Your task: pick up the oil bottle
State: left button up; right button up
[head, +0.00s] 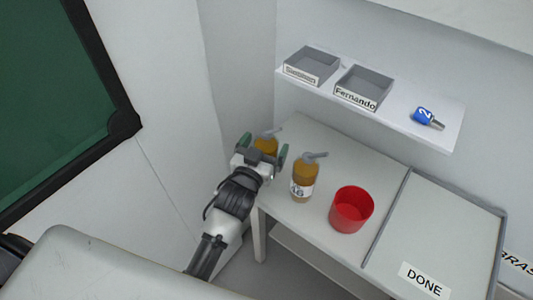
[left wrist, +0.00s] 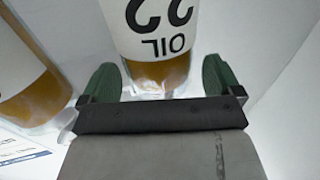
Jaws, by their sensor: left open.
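The oil bottle (left wrist: 158,38) is amber with a white label reading "OIL" and "22", upside down in the left wrist view. In the head view its amber top (head: 267,144) shows behind my left gripper, which hides the rest. My left gripper (head: 262,152) is open, with its green fingers on either side of the bottle; it also shows in the left wrist view (left wrist: 162,85). I cannot tell whether the fingers touch it. A second amber bottle (head: 304,181) labelled "46" stands just to the right; part of it shows in the left wrist view (left wrist: 25,80). My right gripper is not in view.
A red cup (head: 351,209) stands on the white table (head: 333,145) right of the bottles. A grey-edged tray (head: 437,235) marked "DONE" lies further right. The shelf (head: 437,133) above holds two grey bins (head: 311,66) (head: 363,87) and a blue object (head: 423,116) numbered 2.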

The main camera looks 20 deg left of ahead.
pick_arm(q)
jog(key=shift+w+d, duration=0.1)
jog(key=shift+w, duration=0.6)
jog(key=c, duration=1.5)
